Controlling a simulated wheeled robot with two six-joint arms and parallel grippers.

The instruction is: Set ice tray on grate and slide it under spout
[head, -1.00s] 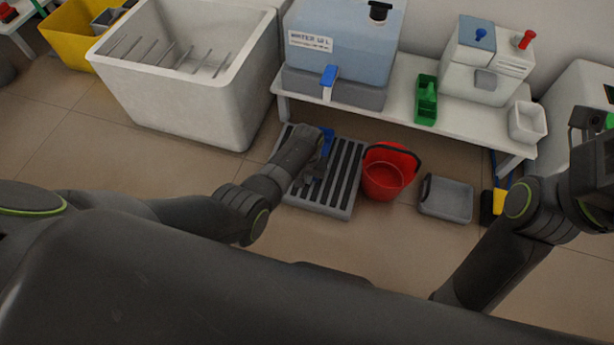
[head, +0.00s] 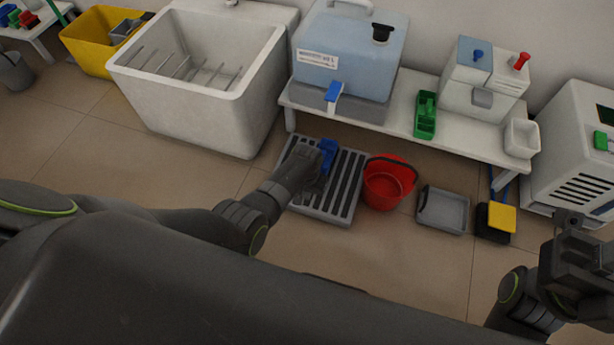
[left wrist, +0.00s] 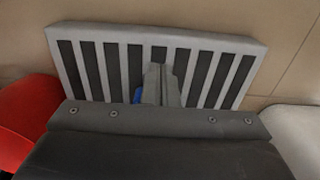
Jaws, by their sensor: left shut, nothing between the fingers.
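The grey slatted grate (head: 347,190) lies on the floor in front of the low bench. It fills the upper part of the left wrist view (left wrist: 85,40). A blue object (head: 328,148), perhaps the ice tray, is on or just above the grate, partly hidden by my left gripper (head: 323,168). Only a blue sliver (left wrist: 137,96) shows beside the fingers in the left wrist view. My left gripper (left wrist: 159,75) is shut and empty over the grate. The blue-handled spout (head: 333,93) is on the water container (head: 345,60), above the grate. My right gripper (head: 572,228) is at the right; its fingers are unclear.
A red bucket (head: 385,190) stands close to the grate's right side, with a grey tray (head: 443,210) and a yellow-and-black item (head: 499,218) farther right. A white sink (head: 190,105) stands left. The white bench (head: 400,118) overhangs behind. Floor in front is clear.

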